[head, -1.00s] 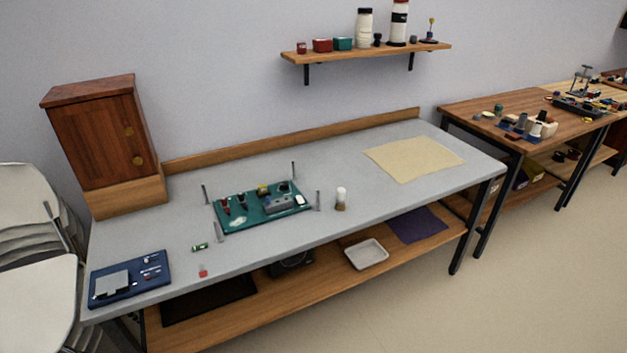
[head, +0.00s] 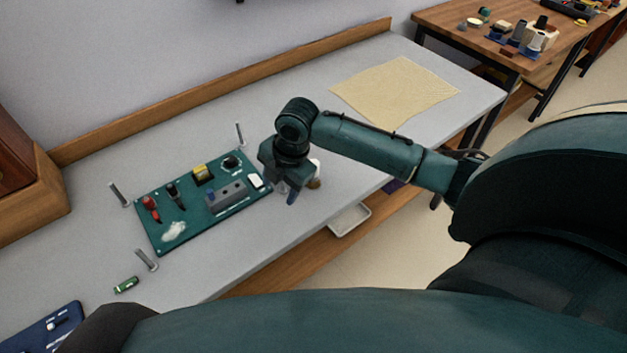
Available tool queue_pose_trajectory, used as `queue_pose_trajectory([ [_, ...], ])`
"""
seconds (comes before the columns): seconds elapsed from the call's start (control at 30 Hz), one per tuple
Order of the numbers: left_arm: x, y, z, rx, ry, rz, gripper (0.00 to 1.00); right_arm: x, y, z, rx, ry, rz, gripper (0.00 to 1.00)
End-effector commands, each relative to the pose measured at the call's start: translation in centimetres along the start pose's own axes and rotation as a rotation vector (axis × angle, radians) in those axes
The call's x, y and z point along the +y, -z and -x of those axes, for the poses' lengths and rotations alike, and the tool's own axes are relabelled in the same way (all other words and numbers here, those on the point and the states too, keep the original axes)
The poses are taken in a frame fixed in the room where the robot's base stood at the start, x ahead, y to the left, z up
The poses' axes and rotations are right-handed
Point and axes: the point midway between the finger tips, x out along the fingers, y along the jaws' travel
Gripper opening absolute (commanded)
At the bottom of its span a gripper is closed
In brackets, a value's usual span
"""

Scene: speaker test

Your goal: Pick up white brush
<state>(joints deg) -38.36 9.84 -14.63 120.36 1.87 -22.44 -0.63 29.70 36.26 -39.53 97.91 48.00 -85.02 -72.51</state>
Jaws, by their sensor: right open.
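A small upright thing with a white upper part and a tan lower end, which looks like the white brush (head: 315,182), stands on the grey workbench (head: 240,270). It is just right of my right gripper (head: 287,193) and partly hidden by it. My right gripper points down over the bench between the green board and the brush. It is open, and nothing shows between its fingers. I cannot tell whether it touches the brush. My left gripper is not in view.
A green board (head: 158,241) with red, black and yellow parts lies left of the gripper, with metal posts (head: 145,260) around it. A small green piece (head: 127,284) and a blue board (head: 40,335) lie nearer. A beige mat (head: 395,90) lies at the back right.

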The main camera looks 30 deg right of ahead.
Motion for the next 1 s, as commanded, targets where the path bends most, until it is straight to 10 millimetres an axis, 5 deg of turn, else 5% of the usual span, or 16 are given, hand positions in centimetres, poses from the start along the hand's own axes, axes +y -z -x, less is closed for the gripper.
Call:
queue_pose_trajectory([
  [0.03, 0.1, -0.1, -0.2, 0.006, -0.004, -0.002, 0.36, 0.8, -2.2, 1.5, -0.034, 0.037, 0.073, 0.53],
  [0.2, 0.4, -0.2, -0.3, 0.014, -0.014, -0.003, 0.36, 1.5, -6.7, 6.4, -0.069, 0.162, 0.264, 0.53],
  [0.4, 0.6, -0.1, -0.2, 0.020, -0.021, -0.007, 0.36, 1.4, -9.0, 9.3, -0.064, 0.231, 0.361, 0.53],
  [0.8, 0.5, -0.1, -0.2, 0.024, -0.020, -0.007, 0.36, 0.0, -9.8, 3.3, -0.061, 0.238, 0.369, 0.53],
  [1.0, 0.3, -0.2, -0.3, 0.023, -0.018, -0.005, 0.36, -0.4, -9.9, 1.9, -0.062, 0.236, 0.371, 0.53],
])
